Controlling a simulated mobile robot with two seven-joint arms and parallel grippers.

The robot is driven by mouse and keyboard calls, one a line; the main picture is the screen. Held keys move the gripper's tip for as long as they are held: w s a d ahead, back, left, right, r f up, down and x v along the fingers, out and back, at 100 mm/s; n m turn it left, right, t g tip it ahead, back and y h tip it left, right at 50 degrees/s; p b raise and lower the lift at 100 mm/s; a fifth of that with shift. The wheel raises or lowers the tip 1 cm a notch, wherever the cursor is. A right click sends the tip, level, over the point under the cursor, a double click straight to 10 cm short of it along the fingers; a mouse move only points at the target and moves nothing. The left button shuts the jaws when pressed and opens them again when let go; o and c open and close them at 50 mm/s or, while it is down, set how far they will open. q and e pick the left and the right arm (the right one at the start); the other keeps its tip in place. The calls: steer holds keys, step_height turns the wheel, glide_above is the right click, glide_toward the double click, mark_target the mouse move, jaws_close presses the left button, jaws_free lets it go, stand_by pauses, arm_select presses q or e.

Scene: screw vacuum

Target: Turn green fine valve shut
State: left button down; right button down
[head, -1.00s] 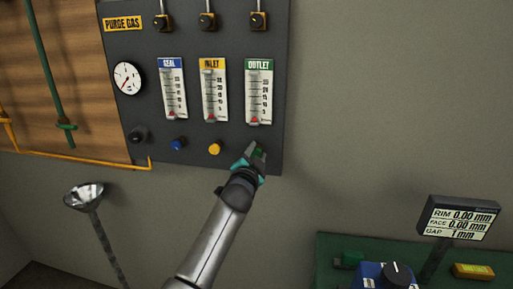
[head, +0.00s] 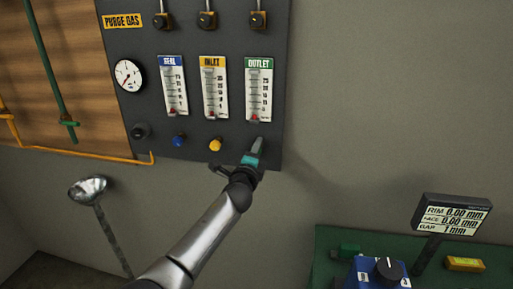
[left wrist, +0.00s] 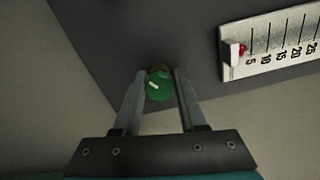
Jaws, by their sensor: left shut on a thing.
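The green fine valve (left wrist: 159,86) is a small green knob with a white mark, below the outlet flowmeter on the dark purge gas panel. In the left wrist view my left gripper (left wrist: 160,92) has one finger on each side of the knob and is shut on it. In the head view my left gripper (head: 257,148) is at the panel's lower right and hides the green knob. The outlet flowmeter (head: 259,90) has a green label; its red float sits near the bottom of the scale. My right gripper is not in view.
The blue knob (head: 179,140) and yellow knob (head: 215,144) are left of my gripper. A black knob (head: 140,131) and a gauge (head: 128,76) are farther left. The wall right of the panel is clear.

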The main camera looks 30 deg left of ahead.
arm_select(q)
steer(key=m+p, duration=0.1)
steer(key=m, duration=0.5)
steer(key=shift+m+p, duration=0.3)
steer(key=shift+p, duration=0.1)
stand_by(0.4)
steer(key=shift+c, duration=2.3)
jaws_free()
steer(key=p+v, duration=0.1)
steer(key=v, duration=1.4)
steer(key=shift+p, duration=0.3)
steer(key=shift+s, duration=0.1)
